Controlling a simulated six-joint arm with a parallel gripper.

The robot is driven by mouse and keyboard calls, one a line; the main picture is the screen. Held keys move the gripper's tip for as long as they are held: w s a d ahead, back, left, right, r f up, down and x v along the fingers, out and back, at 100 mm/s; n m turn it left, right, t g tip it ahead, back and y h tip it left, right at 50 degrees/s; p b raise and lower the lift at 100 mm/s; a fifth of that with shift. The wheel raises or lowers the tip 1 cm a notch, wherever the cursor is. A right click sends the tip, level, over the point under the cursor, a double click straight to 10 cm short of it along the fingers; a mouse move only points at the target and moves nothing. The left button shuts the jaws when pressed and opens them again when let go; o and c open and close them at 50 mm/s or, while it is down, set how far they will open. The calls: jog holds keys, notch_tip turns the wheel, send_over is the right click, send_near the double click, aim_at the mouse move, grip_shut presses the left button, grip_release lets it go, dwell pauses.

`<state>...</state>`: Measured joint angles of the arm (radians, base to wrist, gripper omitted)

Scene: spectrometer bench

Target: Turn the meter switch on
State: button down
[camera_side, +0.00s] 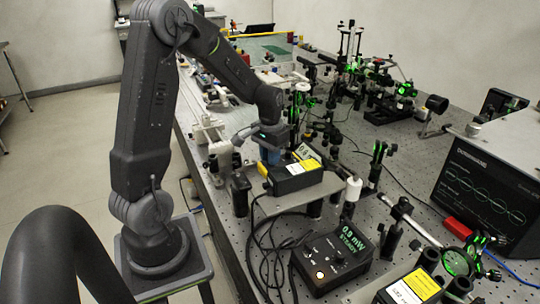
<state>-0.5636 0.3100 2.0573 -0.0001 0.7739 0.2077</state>
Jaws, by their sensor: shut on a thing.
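The meter (333,262) is a black box in the lower middle, on the bench. Its green display (349,241) is lit and appears to read 0.9 mW, STEADY. A small pale knob or switch (320,275) shows on its front panel; its position is too small to tell. My gripper (271,154) points down behind the black box with a yellow label (295,176), up and left of the meter and apart from it. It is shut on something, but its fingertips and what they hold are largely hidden.
Black cables (262,245) loop left of the meter. Posts and optics with green light (376,160) crowd the perforated bench (400,150). A yellow-labelled box (412,288) sits at the front right. Free room is narrow.

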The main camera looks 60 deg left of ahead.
jog(key=c, duration=1)
grip_release()
jog(key=shift+c, duration=0.2)
notch_tip(320, 180, up, 14)
jog(key=s+d+r+m+t, duration=0.1)
jog(key=s+d+m+t, duration=0.1)
jog(key=s+d, duration=0.4)
jog(key=s+d+m+t, duration=0.2)
jog(key=s+d, duration=0.5)
jog(key=d, duration=0.7)
jog(key=shift+s+d+r+t, duration=0.25)
jog(key=shift+r+t, duration=0.1)
jog(key=shift+t, duration=0.45)
